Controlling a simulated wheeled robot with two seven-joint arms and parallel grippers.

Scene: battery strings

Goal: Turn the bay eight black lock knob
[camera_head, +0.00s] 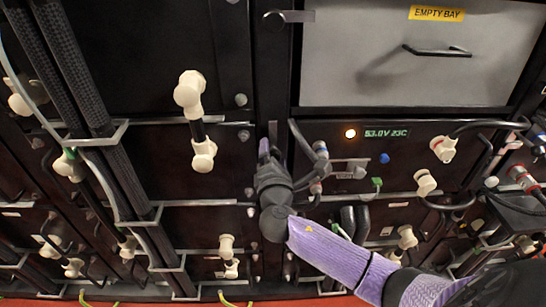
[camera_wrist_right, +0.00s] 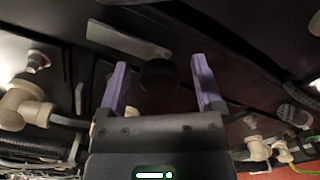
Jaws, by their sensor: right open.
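In the right wrist view, a round black knob (camera_wrist_right: 158,75) shows between and beyond the two purple fingers of my right gripper (camera_wrist_right: 160,64). The fingers are apart, with a gap to the knob on each side. A grey metal plate (camera_wrist_right: 127,40) lies just left of and above the knob. In the head view my right gripper (camera_head: 268,142) is at the dark post between two bay columns, and it hides the knob there. Another black knob (camera_head: 274,19) with a grey plate sits higher on the same post. My left gripper is not in view.
A grey panel (camera_head: 345,75) labelled EMPTY BAY has a black handle. Below it are a lit display (camera_head: 386,133), a blue button (camera_head: 385,158) and several cables close to my right gripper. Cream connectors (camera_head: 189,92) stick out at left, and thick black cables (camera_head: 97,105) run down there.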

